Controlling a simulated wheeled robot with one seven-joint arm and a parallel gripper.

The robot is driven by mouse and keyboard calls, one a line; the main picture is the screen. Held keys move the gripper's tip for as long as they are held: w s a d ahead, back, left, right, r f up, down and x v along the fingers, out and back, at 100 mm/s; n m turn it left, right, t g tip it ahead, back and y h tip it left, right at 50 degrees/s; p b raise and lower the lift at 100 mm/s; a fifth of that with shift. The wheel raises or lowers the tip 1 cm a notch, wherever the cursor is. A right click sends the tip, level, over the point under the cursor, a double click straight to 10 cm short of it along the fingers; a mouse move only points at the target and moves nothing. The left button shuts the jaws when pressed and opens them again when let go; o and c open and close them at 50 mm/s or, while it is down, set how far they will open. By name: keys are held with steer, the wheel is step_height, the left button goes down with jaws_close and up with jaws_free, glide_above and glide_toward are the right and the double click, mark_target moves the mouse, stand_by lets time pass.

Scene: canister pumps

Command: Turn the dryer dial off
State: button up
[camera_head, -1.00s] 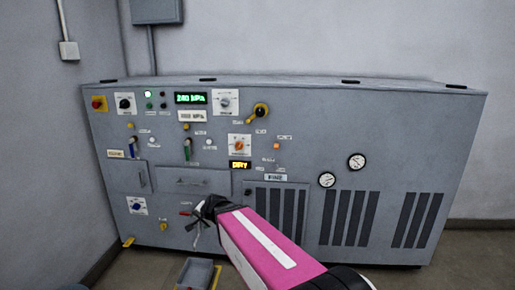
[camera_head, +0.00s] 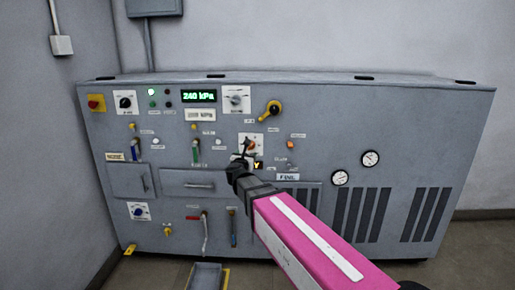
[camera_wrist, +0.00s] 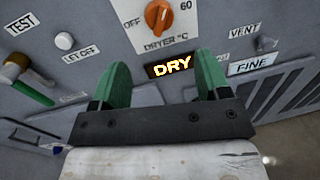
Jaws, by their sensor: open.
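The dryer dial (camera_wrist: 158,16) is an orange knob on a white plate at the top of the wrist view. The plate reads OFF at left, 60 at right and DRYER °C below; the top of the dial is cut off. In the head view its white plate (camera_head: 257,138) is partly hidden behind my gripper (camera_head: 244,155). My gripper's green fingers (camera_wrist: 163,75) are open and empty, below the dial and apart from it. A lit DRY display (camera_wrist: 170,65) shows between the fingertips.
A yellow-black lever (camera_head: 272,110) sticks out above the dial. A green-handled switch (camera_head: 195,150) is to its left. A VENT label (camera_wrist: 244,31) and FINE label (camera_wrist: 254,64) are at right. A grey tray (camera_head: 206,275) is on the floor.

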mark_target(250, 147)
steer(key=w, duration=0.3)
steer(key=w+d, duration=0.1)
steer(key=w, duration=0.6)
steer(key=shift+w+d, duration=0.2)
steer(key=shift+d, duration=0.05)
steer(key=c, duration=0.9)
